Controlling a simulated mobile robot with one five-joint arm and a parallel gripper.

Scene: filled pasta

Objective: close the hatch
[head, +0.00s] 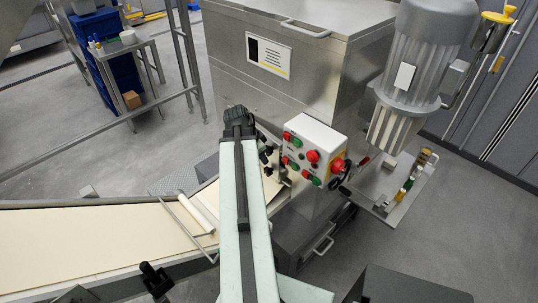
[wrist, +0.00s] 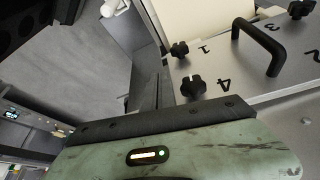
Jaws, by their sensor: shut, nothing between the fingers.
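A metal plate (wrist: 285,80) with a black bar handle (wrist: 258,45) and black knobs marked 1, 3 and 4 shows at the upper right of the wrist view; it looks like the hatch. In the head view only dark knobs (head: 266,156) show there, beside the control box and partly behind my arm. I cannot tell how far the hatch stands open. My gripper (head: 238,118) is shut and empty at the far end of my mint-green arm, in front of the machine. Its fingertips are not clear in the wrist view, and I see no grip on the handle.
A control box (head: 316,148) with red and green buttons sits just right of my arm. A large motor (head: 418,65) stands at the upper right. A conveyor with a cream sheet (head: 90,238) and a white roller (head: 198,212) runs at the left. Grey floor (head: 85,150) is open beyond it.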

